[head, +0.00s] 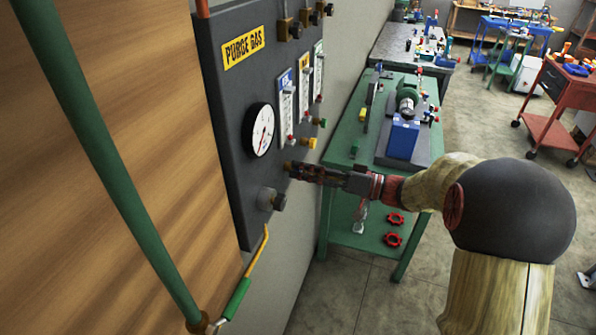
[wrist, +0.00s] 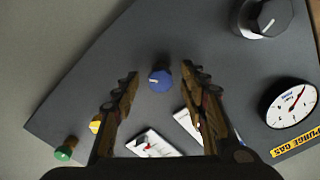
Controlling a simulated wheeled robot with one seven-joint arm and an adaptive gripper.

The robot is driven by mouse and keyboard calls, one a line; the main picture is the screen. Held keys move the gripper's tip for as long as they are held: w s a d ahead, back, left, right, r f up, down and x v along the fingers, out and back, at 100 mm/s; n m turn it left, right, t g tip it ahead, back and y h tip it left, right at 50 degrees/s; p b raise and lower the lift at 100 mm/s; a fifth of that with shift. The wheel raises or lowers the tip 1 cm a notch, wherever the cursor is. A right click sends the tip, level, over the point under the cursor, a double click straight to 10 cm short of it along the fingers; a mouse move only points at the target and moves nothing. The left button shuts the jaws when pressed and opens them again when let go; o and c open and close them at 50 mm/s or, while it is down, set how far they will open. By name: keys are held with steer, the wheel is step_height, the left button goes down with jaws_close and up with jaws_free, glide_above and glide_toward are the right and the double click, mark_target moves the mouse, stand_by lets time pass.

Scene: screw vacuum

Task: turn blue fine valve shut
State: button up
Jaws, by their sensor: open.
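The blue fine valve is a small round blue knob (wrist: 160,80) with a white pointer line on the dark purge gas panel (head: 236,185). In the wrist view the knob sits between my gripper's two fingertips, with a gap on each side. My gripper (head: 292,169) is open and reaches the panel from the right in the head view. The blue knob is hidden behind the gripper there. I cannot tell how deep the fingertips are around the knob.
A round gauge (head: 262,130), a large black knob (head: 272,199), a yellow knob (head: 309,142) and a green knob (head: 322,122) are nearby on the panel. White flow meters (head: 286,108) sit above. A green bench (head: 345,170) stands behind at the right.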

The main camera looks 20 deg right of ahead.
steer(key=shift+x, duration=0.95)
steer(key=shift+c, duration=1.3)
steer(key=c, duration=0.7)
jaws_close()
